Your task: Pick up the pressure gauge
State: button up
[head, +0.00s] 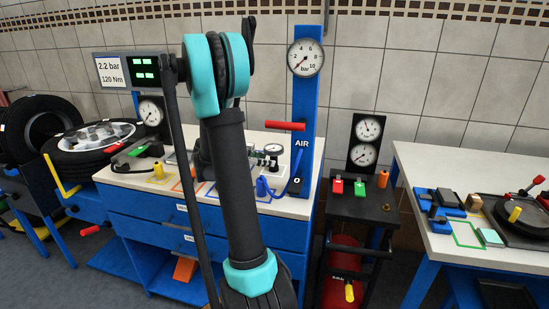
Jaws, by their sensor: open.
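Several round dial gauges show in the head view, and I cannot tell for sure which one the task names. A small gauge (273,149) with a white face and metal fittings is on the blue workbench, just right of my arm. A large bar dial (305,58) is fixed on the blue AIR post. Another dial (151,112) stands at the back left of the bench, and two more (369,129) are on a black panel at the right. My black and teal arm crosses the middle of the view. My gripper cannot be made out; the arm hides part of the bench.
The workbench (125,178) has a pale top with a yellow item, blue pieces and coloured outlines. A black stand (355,205) carries red and green parts. A second table (415,170) with tools is at right. Floor shows between them.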

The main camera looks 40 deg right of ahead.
aim_at(281, 168)
jog(key=x, duration=0.3)
jog(key=shift+d+f, duration=0.1)
jog(key=shift+d, duration=0.15)
jog(key=shift+f+x, duration=0.15)
jog(key=shift+x, duration=1.15)
jog(key=shift+f+x, duration=0.15)
jog(key=shift+x, duration=1.15)
jog(key=shift+a, duration=0.1)
grip_shut()
